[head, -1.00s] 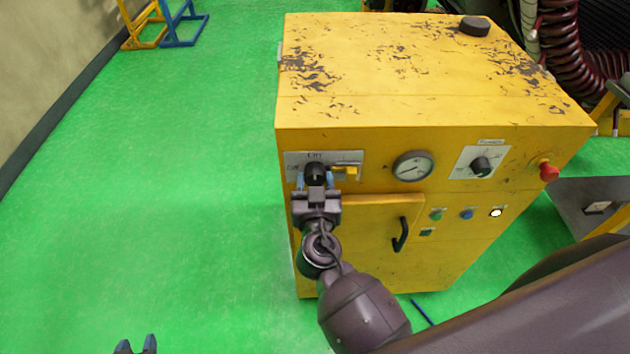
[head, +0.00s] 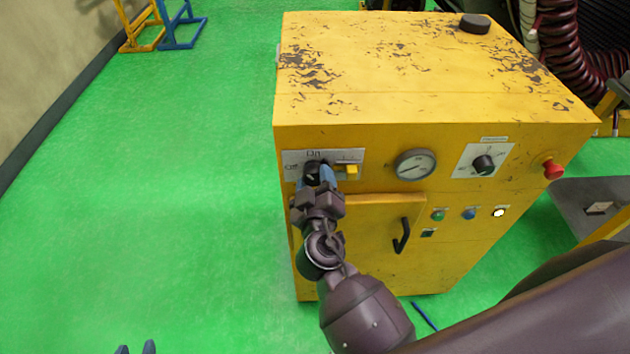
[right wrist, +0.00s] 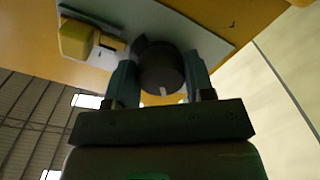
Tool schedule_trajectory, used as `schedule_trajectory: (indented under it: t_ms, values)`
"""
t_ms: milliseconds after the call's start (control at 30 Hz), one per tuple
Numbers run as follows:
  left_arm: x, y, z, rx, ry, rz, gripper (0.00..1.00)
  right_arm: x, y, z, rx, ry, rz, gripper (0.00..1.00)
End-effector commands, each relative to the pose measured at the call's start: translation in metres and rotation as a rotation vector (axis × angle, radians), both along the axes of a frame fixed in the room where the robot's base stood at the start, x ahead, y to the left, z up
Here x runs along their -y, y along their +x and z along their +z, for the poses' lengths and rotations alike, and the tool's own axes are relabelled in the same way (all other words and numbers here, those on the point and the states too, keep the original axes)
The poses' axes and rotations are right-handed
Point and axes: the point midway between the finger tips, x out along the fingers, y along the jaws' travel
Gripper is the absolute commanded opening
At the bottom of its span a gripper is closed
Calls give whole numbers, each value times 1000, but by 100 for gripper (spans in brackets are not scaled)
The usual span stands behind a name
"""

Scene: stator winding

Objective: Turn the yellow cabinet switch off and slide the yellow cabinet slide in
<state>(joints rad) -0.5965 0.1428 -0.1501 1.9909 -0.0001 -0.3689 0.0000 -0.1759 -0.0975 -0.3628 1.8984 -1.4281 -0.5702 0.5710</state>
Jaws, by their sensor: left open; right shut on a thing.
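The yellow cabinet (head: 420,105) stands in front of me. Its black round switch (head: 311,170) sits on a grey plate at the upper left of the front, under the "On" label. My right gripper (head: 319,176) is shut on this switch, one finger on each side, and is tilted in the head view. The right wrist view shows the black knob (right wrist: 162,66) between the fingers, with a white mark on it. The yellow slide (head: 351,170) sticks out just right of the switch; it also shows in the right wrist view (right wrist: 77,40). My left gripper (head: 136,349) is open and empty at the bottom edge, far from the cabinet.
A gauge (head: 415,164), a second black dial (head: 484,164) and a red button (head: 553,169) are further right on the front. A door handle (head: 402,235) juts out below. Green floor (head: 160,200) is clear on the left.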

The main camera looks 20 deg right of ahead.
Motion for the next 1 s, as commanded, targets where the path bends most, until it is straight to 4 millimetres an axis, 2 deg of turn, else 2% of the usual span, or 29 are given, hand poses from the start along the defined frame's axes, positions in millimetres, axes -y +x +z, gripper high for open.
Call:
schedule_trajectory:
  t_ms: [600, 1000]
  values:
    - [-1, -3, 12, -2, 0, 2, 43, 2, -1, 3, -162, -559, 0, 25]
    - [-1, -1, 24, 5, 1, 3, 43, 1, -1, 4, -236, -813, 1, 25]
